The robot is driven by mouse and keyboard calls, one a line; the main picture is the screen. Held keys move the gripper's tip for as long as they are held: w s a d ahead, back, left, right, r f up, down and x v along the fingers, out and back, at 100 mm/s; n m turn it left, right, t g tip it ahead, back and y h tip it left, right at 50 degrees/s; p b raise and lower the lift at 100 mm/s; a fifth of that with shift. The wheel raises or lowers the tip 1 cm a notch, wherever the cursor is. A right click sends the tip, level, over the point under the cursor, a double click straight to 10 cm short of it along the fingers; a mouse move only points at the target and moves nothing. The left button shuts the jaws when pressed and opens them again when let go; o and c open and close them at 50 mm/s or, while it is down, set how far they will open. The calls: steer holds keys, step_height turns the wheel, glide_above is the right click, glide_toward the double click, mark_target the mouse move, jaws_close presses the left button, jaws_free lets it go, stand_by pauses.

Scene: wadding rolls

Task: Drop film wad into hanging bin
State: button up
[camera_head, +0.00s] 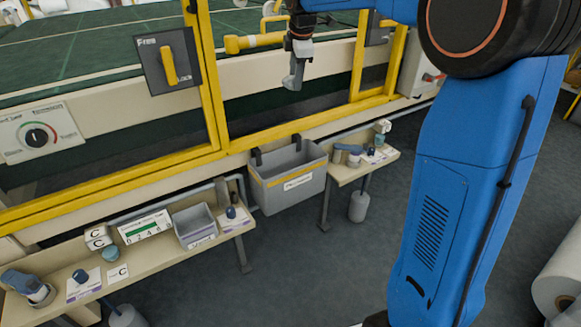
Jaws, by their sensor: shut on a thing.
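The grey hanging bin (283,198) with a yellow stripe and a white label hangs by two dark hooks below the yellow frame rail, at the centre. Its open top shows a grey inside. My gripper (293,80) points down at the upper middle, above and a little behind the bin in the picture, in front of the machine opening. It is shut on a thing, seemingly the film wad. The wad is too small and too like the grey fingers to make out clearly.
A yellow machine frame with a dark green bed runs behind. A left shelf (168,262) holds a small grey tray (195,228), cups and cards. A right shelf (345,176) holds small items. My blue arm fills the right.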

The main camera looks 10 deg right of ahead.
steer(key=s+f, duration=0.1)
steer(key=f, duration=1.2)
steer(key=s+f, duration=0.2)
steer(key=f, duration=1.1)
steer(key=shift+s, duration=0.3)
steer(key=shift+a+f, duration=0.1)
steer(key=o, duration=1.1)
steer(key=v, duration=1.7)
steer(key=shift+r, duration=0.2)
steer(key=shift+s, duration=0.15)
